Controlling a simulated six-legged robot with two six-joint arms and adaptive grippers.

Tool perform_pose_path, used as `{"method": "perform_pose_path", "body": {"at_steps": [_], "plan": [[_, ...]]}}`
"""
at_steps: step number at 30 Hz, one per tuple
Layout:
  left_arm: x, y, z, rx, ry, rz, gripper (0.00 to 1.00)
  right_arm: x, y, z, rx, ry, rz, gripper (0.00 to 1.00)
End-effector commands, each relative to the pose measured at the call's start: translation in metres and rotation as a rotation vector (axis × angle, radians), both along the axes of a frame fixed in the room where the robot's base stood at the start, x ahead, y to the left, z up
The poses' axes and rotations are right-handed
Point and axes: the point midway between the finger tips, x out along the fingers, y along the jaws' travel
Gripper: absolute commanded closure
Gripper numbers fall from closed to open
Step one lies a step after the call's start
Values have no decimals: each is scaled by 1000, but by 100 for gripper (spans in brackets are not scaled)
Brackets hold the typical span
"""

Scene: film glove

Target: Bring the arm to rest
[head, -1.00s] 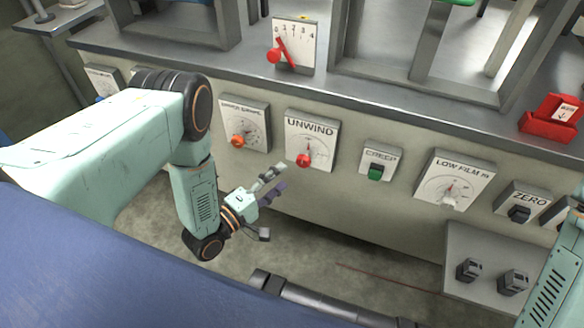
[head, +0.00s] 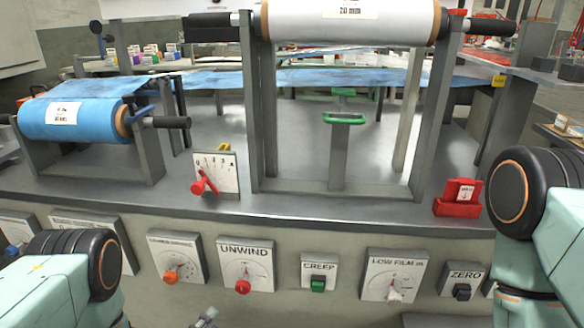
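My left arm (head: 75,280) comes in at the lower left of the head view, its forearm cut off by the bottom edge. Only a fingertip of my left gripper (head: 206,317) shows at the bottom edge, below the UNWIND dial (head: 245,265) and apart from the panel; whether it is open is hidden. My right arm (head: 545,220) stands at the right edge, and its gripper is out of view.
The front panel carries an orange-knob dial (head: 177,258), a green CREEP switch (head: 318,275), a LOW FILM dial (head: 393,275) and a ZERO switch (head: 463,283). On the bench stand a red-lever scale (head: 217,175), a red holder (head: 458,198), a blue roll (head: 75,120) and a white roll (head: 350,20).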

Motion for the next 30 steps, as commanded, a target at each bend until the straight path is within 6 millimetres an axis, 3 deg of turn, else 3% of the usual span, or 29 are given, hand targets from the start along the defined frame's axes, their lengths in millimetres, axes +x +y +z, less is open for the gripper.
{"method": "perform_pose_path", "body": {"at_steps": [2, 5, 9, 12, 14, 17, 21, 25, 30], "plan": [[-4, 3, -20, 150, 37, 8, 42, 0, 0, 0, 0, 0, 0, 60], [-29, 8, -59, 400, 165, -1, 42, 0, 0, 0, 0, 0, 0, 60], [-82, 10, -93, 730, 381, -107, 42, 0, 0, 9, 0, 0, 0, 60], [-133, 11, -97, 935, 545, -253, 42, 0, 0, 21, 0, 0, 0, 60], [-167, 10, -90, 1041, 643, -369, 42, 0, 0, 30, 0, 0, 0, 60], [-227, 11, -61, 1169, 795, -584, 42, 0, 0, 47, 0, 0, 0, 60], [-289, 12, 0, 1243, 951, -806, 42, 0, 0, 72, 0, 0, 0, 60], [-297, 13, 45, 1263, 992, -829, 42, 0, 0, 90, 0, 0, 0, 60], [-277, 12, 59, 1286, 947, -808, 42, 0, 0, 97, 0, 0, 0, 60]]}}
